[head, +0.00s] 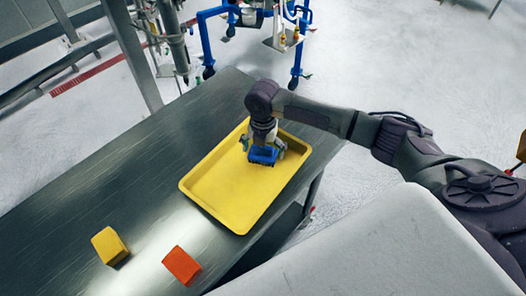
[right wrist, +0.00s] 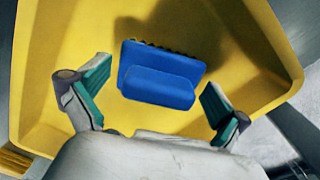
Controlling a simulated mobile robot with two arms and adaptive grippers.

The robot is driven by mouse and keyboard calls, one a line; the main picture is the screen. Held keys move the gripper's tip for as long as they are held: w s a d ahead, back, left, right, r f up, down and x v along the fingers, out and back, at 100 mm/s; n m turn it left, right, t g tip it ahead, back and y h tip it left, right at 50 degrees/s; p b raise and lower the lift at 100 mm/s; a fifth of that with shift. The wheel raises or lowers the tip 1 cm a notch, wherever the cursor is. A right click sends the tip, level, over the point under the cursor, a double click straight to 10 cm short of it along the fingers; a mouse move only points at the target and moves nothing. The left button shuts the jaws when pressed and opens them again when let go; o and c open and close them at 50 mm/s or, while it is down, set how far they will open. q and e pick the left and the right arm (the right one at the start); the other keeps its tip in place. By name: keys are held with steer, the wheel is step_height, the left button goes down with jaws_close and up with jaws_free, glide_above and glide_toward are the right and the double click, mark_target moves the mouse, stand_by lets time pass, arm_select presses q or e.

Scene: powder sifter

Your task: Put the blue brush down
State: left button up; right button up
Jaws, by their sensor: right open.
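The blue brush (head: 262,155) is in the yellow tray (head: 222,203), near its far end. In the right wrist view the brush (right wrist: 160,85) lies with its bristles just showing along the far edge, over the tray floor (right wrist: 75,40). My right gripper (head: 264,150) is above the tray at the brush. In the right wrist view its two fingers (right wrist: 156,97) are spread wide, one on each side of the brush, with clear gaps to it. My left gripper is not in view.
The tray sits on a dark metal table (head: 110,180). A yellow block (head: 109,246) and an orange block (head: 181,265) lie on the table's near part. A blue wheeled frame (head: 297,50) stands on the floor beyond. The table's left part is clear.

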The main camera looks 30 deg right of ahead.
step_height(320, 180, up, 11)
steer(key=shift+r+b, duration=0.2)
steer(key=shift+b, duration=0.6)
